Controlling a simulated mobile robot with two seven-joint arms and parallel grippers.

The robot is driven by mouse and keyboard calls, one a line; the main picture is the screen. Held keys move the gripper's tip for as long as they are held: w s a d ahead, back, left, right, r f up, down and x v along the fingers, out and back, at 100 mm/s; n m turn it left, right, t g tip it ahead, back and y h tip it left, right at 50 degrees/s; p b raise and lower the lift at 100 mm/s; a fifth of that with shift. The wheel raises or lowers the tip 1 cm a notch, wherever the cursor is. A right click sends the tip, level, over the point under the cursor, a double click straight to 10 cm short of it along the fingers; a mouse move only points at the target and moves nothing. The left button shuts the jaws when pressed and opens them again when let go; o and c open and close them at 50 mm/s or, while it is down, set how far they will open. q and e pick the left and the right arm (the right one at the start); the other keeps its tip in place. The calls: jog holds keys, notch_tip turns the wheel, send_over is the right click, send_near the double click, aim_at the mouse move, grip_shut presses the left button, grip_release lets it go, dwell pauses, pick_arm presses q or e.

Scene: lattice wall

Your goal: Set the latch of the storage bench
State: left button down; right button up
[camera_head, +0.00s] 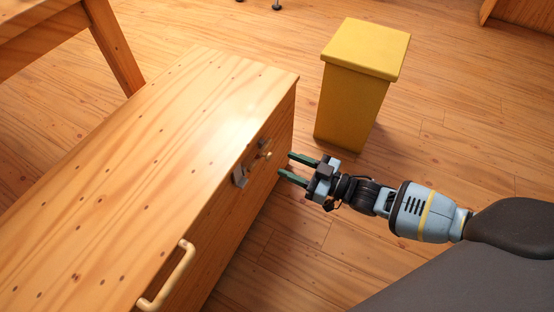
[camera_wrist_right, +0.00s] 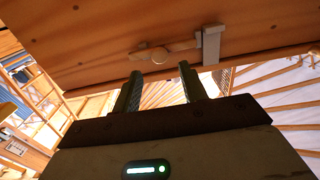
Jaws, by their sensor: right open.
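The wooden storage bench (camera_head: 150,130) fills the left and middle of the head view. Its latch (camera_head: 254,160) is on the front face near the right end, with a grey metal bracket and a small pale knob (camera_head: 266,154). In the right wrist view the latch bar (camera_wrist_right: 165,50) lies across the wood with its knob near one end, and the grey bracket (camera_wrist_right: 210,46) is at the other end. My right gripper (camera_head: 285,167) is open and empty, its fingers pointing at the latch, apart from it in the head view. My left gripper is not in view.
A pale wooden handle (camera_head: 168,276) sticks out from the bench front, nearer the camera. A yellow bin (camera_head: 352,95) with a lid stands on the floor beyond my right gripper. A wooden table leg (camera_head: 113,45) is at upper left. Floor right of the bin is clear.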

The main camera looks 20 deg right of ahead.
aim_at(271, 157)
jog(key=shift+b+x, duration=0.65)
jog(key=shift+x, duration=1.65)
grip_shut()
